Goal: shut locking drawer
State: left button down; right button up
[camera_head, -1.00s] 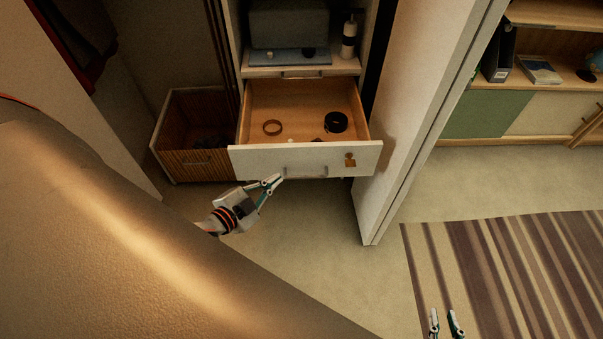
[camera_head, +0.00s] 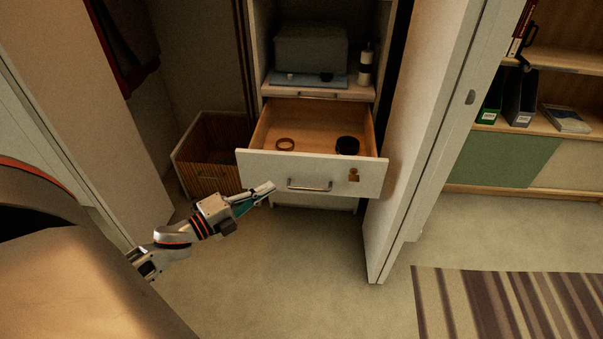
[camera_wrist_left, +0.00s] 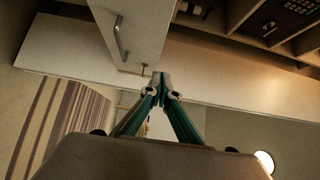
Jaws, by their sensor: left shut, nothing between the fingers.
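The locking drawer (camera_head: 265,170) stands pulled out of a white cabinet, with a wooden inside, a white front, a bar handle (camera_head: 310,185) and a brass lock (camera_head: 354,175) at the right of the front. A brown ring (camera_head: 285,144) and a black coiled item (camera_head: 347,145) lie in it. My left gripper (camera_head: 268,190) is shut and empty, close to the left part of the drawer front; I cannot tell if it touches. In the left wrist view the shut fingertips (camera_wrist_left: 161,82) point toward a white panel with a handle (camera_wrist_left: 119,38). My right gripper is out of view.
A white door (camera_head: 410,140) stands open right of the drawer. A wooden slatted box (camera_head: 205,178) stands at the left. Above the drawer are a shelf with a grey box (camera_head: 309,50) and a bottle (camera_head: 365,63). The floor in front is clear up to a striped rug (camera_head: 500,305).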

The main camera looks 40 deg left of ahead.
pick_arm(q)
jog(key=w, duration=0.1)
jog(key=b, duration=0.2)
send_near(308, 157)
jog(key=w+d, duration=0.2)
jog(key=w, duration=0.2)
jog(key=shift+w+a+f, duration=0.1)
jog(key=shift+w+a, duration=0.15)
jog(key=shift+w, duration=0.5)
jog(key=shift+w+a, duration=0.1)
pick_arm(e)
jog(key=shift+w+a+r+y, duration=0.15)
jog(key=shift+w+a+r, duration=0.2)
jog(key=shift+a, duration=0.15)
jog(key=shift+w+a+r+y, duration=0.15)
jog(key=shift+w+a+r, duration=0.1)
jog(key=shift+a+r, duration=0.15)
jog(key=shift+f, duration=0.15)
